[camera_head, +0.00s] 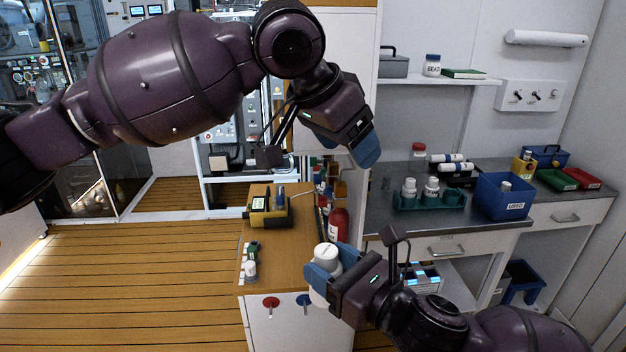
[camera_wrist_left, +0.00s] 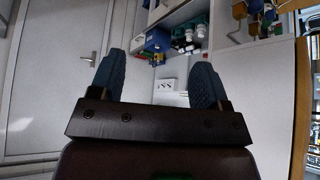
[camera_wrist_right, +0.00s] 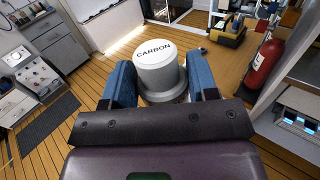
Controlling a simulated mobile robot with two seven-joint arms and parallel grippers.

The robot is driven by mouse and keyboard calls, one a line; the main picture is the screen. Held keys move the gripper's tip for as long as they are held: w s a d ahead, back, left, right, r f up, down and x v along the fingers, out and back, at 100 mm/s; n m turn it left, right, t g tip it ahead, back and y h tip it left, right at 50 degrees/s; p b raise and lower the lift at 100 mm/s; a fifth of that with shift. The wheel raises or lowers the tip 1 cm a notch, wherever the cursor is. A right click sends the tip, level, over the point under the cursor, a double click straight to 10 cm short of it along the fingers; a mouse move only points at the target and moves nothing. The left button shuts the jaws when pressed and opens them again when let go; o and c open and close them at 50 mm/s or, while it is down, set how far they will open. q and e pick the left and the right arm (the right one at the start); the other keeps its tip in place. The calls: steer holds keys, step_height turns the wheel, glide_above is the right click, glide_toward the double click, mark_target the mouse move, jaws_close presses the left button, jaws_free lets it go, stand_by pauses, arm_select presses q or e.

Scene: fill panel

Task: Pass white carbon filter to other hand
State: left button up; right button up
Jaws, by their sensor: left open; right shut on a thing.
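The white carbon filter (camera_wrist_right: 158,72) is a white cylinder with a cap marked CARBON. In the right wrist view it sits between the two blue fingers of my right gripper (camera_wrist_right: 160,88), which is shut on it. In the head view the filter (camera_head: 323,268) is held upright in my right gripper (camera_head: 325,272), by the front of the wooden-topped cabinet. My left gripper (camera_head: 366,150) is higher, up and to the right of the filter and apart from it. In the left wrist view its blue fingers (camera_wrist_left: 152,82) are spread with nothing between them.
The wooden cabinet top (camera_head: 262,225) carries a yellow and black device (camera_head: 268,212) and small bottles. A red extinguisher (camera_head: 338,224) stands behind. On the grey bench at right are a teal tray (camera_head: 428,203) with white bottles and a blue bin (camera_head: 502,196). The floor at left is clear.

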mark_target(325, 249)
arm_select(q)
steer(key=s+a+f+n+g+y, duration=0.3)
steer(key=s+a+f+g+y, duration=0.1)
steer(key=a, duration=0.1)
steer(key=shift+t, duration=0.3)
steer(key=f, duration=0.4)
steer(key=d+f, duration=0.1)
steer(key=f, duration=0.6)
steer(key=shift+s+d+f, duration=0.15)
steer(key=shift+d+f, duration=0.2)
steer(key=shift+d, duration=0.05)
steer(key=shift+c, duration=0.5)
steer(key=c, duration=0.7)
steer(key=shift+c, duration=0.3)
arm_select(e)
steer(key=o, duration=0.6)
steer(key=shift+c, duration=0.2)
arm_select(q)
steer(key=shift+d, duration=0.1)
steer(key=c, duration=0.4)
arm_select(e)
steer(key=shift+o, duration=1.2)
arm_select(q)
jaws_close()
arm_select(e)
steer(key=shift+o, duration=1.2)
